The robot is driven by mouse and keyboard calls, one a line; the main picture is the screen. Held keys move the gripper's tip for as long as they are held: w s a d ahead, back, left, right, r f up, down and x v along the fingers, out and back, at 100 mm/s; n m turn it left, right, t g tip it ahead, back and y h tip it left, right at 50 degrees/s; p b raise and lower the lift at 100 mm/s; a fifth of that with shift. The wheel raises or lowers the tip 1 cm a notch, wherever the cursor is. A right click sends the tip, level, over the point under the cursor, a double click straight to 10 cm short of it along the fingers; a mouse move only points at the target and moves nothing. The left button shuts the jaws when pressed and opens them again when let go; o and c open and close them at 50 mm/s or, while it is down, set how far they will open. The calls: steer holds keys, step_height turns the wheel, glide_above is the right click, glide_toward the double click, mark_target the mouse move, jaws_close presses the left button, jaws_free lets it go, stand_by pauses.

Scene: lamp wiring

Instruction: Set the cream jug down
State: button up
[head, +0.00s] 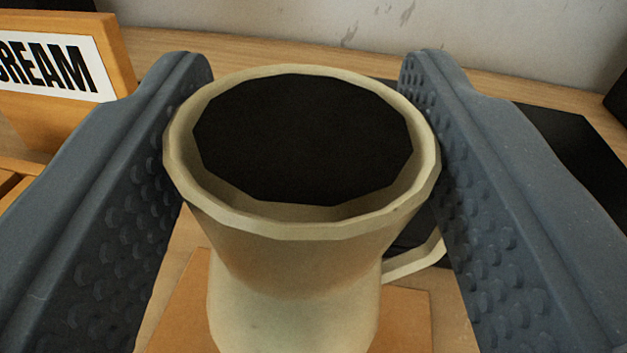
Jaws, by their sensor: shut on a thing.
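The cream-coloured jug (295,300) is upright in the middle of the head view, with its wide round rim facing me and a dark, near-black inside. Part of its handle shows at the lower right. My gripper (305,150) has one grey, dimpled finger on each side of the jug and is shut on it near the rim. The jug's base is cut off by the bottom of the picture, so I cannot tell whether it touches the surface below.
An orange-brown sign (60,70) with a white label, its visible letters reading "REAM", stands at the left. A flat orange-brown square (410,318) lies under the jug on the wooden surface. A flat black panel (570,150) lies at the right. A pale wall (300,25) closes the back.

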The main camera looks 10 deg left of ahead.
mark_target(297, 311)
step_height(297, 311, down, 3)
steer(key=o, duration=1.4)
steer(key=shift+r, duration=0.1)
steer(key=shift+c, duration=0.2)
steer(key=shift+s, duration=0.1)
steer(key=s+d, duration=0.2)
steer(key=s, duration=0.9)
steer(key=shift+s, duration=0.35)
steer(key=shift+d, duration=0.1)
